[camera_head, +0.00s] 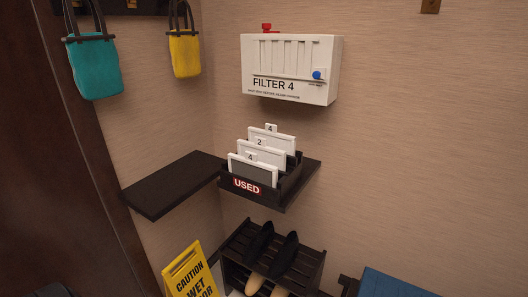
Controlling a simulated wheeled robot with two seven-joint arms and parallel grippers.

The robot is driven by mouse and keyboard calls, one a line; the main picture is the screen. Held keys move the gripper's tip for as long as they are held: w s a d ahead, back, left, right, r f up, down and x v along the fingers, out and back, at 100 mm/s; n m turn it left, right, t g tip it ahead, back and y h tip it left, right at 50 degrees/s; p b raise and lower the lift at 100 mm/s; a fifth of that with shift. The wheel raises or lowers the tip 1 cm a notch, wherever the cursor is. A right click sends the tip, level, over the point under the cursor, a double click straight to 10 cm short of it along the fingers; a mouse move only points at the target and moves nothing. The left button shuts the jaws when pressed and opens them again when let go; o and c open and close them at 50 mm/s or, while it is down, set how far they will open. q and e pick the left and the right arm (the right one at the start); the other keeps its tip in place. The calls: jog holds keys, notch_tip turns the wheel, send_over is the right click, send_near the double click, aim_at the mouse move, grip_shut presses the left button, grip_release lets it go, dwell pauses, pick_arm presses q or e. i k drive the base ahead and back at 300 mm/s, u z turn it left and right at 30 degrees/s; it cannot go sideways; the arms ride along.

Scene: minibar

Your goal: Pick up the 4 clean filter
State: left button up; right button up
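Three filter panels with number tabs stand upright in a black holder (240,194) with a red "USED" label. The front filter, tab 4 (251,170), shows a dark grey face in a white frame. The middle filter, tab 2 (262,150), and the back filter, tab 4 (275,137), show pale upper parts; their lower parts are hidden. A white wall unit marked "FILTER 4" (290,70) hangs above, with a red knob (266,28) on top and a blue knob (317,75) at its lower right. Neither gripper shows.
A bare dark shelf (170,186) lies left of the holder. Below stand a black rack (235,268) with shoes and a yellow caution sign (189,272). A blue surface (395,285) is at lower right. Teal (94,68) and yellow (185,54) bags hang upper left.

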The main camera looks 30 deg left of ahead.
aim_at(287, 143)
jog(key=k, duration=0.25)
jog(key=u, duration=0.75)
jog(key=i, duration=0.6)
jog(key=z, duration=0.9)
